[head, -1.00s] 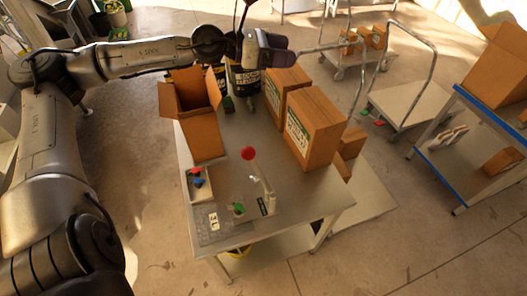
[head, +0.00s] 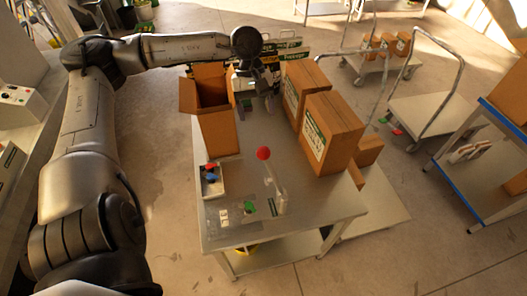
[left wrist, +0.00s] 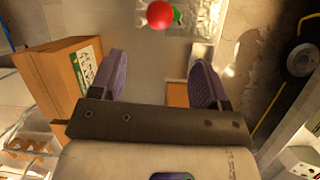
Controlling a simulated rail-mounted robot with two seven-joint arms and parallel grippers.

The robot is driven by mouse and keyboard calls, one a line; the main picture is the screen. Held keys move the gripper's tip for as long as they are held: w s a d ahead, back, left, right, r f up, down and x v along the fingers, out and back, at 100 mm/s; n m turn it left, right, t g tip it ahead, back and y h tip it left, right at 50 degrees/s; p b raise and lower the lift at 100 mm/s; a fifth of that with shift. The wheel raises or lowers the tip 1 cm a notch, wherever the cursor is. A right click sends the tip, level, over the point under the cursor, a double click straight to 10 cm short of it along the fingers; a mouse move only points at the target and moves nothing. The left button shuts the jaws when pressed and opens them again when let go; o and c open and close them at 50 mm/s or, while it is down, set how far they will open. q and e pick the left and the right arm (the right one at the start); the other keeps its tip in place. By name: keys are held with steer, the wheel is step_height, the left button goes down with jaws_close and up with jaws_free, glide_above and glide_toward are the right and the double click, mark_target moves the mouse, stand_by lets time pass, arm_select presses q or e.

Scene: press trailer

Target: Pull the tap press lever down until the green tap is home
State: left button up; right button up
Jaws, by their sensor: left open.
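The press (head: 280,203) stands near the front of the grey metal table. Its lever slants up to the left and ends in a red ball knob (head: 263,153). The green tap (head: 249,207) sits low beside the press, left of its post. My left gripper (head: 256,104) is open over the back of the table, beyond the knob and apart from it. In the left wrist view the red knob (left wrist: 160,14) shows at the top edge, ahead of the open fingers, with green partly hidden behind it. My right gripper is not in view.
An open cardboard box (head: 219,130) stands left of my left gripper, and closed boxes (head: 331,132) stand on the right. A small tray (head: 211,190) with red and blue pieces lies on the left. Bare tabletop lies between gripper and knob.

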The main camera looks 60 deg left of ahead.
mark_target(263, 153)
arm_select(q)
steer(key=p+x, duration=0.3)
steer(key=x, duration=0.8)
steer(key=shift+d+f, duration=0.2)
steer(key=shift+f, duration=0.15)
steer(key=shift+d+f, duration=0.2)
steer(key=shift+f, duration=0.3)
